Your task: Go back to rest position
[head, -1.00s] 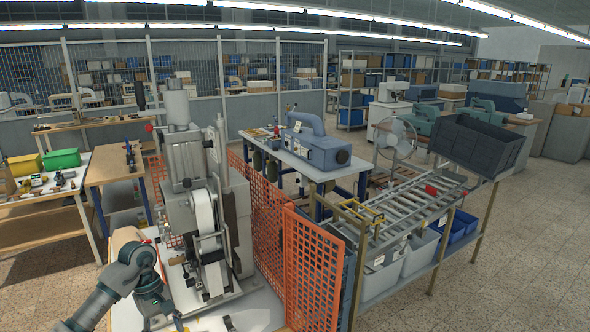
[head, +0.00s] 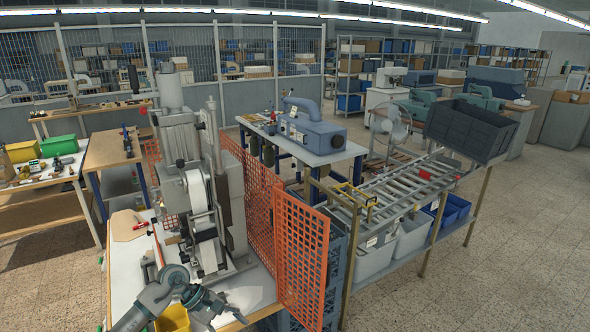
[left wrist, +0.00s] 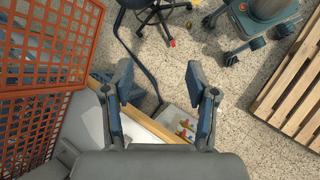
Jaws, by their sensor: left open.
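My left arm comes in at the bottom left of the head view, over the near part of the white bench (head: 250,290) in front of the stamping machine (head: 185,150). My left gripper (head: 232,311) points to the right and is small there. In the left wrist view my left gripper (left wrist: 160,78) has its two fingers wide apart, with nothing between them. Beyond them show the speckled floor (left wrist: 165,55) and a bench edge (left wrist: 150,125). My right gripper is in neither view.
An orange mesh guard (head: 300,255) stands right of the machine, and close on the left in the wrist view (left wrist: 40,60). A yellow bin (head: 174,319) is by my arm. A roller rack (head: 400,190) stands right. The wrist view shows a pallet (left wrist: 290,85) and a chair base (left wrist: 160,12).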

